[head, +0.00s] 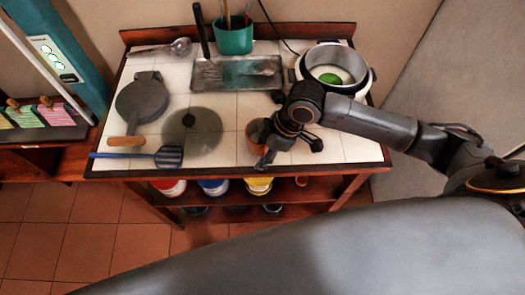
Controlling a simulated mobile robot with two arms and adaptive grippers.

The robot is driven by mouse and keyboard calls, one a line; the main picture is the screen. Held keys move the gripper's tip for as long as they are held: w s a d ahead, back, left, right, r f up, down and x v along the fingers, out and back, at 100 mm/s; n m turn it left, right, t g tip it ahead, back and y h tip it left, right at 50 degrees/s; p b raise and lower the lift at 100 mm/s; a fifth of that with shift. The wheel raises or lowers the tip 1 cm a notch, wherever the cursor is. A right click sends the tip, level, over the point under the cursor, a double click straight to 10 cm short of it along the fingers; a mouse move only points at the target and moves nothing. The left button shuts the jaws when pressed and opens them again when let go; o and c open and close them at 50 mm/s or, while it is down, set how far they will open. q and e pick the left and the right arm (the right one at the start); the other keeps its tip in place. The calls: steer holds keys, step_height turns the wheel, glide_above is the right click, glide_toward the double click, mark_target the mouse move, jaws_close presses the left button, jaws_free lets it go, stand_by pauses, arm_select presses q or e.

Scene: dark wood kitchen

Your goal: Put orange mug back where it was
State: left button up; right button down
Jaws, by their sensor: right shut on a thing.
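The orange mug (256,130) is on or just above the white tiled tabletop, near the front right part of the table. My right gripper (270,150) is shut on the mug, and its fingers and wrist hide most of it. Only the mug's left side shows clearly. I cannot tell whether its base touches the tiles. My left gripper does not show.
Behind stand a metal tray (250,72), a teal utensil pot (234,38) and a cooker (353,72). Bare tiles (350,148) show at the front right.

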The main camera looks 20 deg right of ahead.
steer(key=shift+f, duration=0.45)
steer(key=shift+f, duration=0.1)
steer(key=c, duration=0.7)
jaws_free()
steer(key=shift+d+r, duration=0.1)
steer(key=shift+r, duration=0.25)
steer(key=b+v, duration=0.1)
steer(key=v, duration=1)
steer(key=shift+r, duration=0.2)
steer(key=shift+s+d, duration=0.1)
steer(key=shift+d, duration=0.05)
